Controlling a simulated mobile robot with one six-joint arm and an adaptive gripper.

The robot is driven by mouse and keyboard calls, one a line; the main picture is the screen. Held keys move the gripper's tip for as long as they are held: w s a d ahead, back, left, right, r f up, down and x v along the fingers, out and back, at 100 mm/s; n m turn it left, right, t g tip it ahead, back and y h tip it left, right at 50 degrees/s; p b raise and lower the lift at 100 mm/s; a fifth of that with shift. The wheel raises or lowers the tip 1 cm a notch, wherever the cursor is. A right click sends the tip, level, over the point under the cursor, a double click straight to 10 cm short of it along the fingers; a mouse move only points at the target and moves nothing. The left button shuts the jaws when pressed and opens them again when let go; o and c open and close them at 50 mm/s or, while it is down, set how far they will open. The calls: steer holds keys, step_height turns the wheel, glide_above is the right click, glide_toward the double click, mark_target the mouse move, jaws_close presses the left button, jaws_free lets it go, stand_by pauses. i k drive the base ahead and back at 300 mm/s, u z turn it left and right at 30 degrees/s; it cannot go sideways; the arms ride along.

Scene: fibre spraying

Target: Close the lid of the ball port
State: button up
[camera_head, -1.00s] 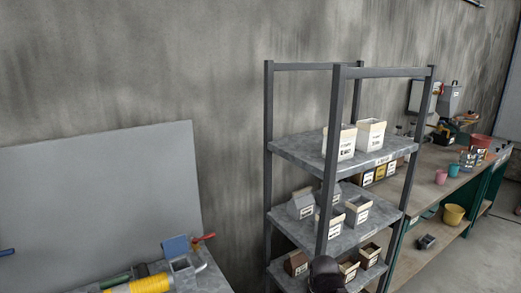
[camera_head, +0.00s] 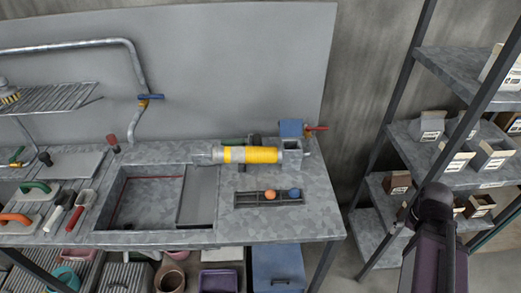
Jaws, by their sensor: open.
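The ball port seems to be the grey box-like opening (camera_head: 301,150) at the right end of a device with a yellow cylinder (camera_head: 250,155) on the workbench. A blue flap, which looks like its lid (camera_head: 291,129), stands upright behind the opening, so the port looks open. A red handle (camera_head: 316,128) sticks out to the right of the flap. Whether a ball is inside the port cannot be seen. A dark part of my arm rises at the lower right, well apart from the port. My gripper's fingers do not show.
A black tray (camera_head: 245,201) in front of the device holds an orange ball (camera_head: 270,195) and a blue ball (camera_head: 294,193). A sink (camera_head: 146,200) is to the left, with trowels beyond it. A shelf rack (camera_head: 465,68) with boxes stands at the right.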

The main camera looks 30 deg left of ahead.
mark_target(289, 128)
steer(key=u, duration=1.05)
steer(key=k, duration=0.5)
steer(key=u, duration=0.05)
steer(key=i, duration=0.55)
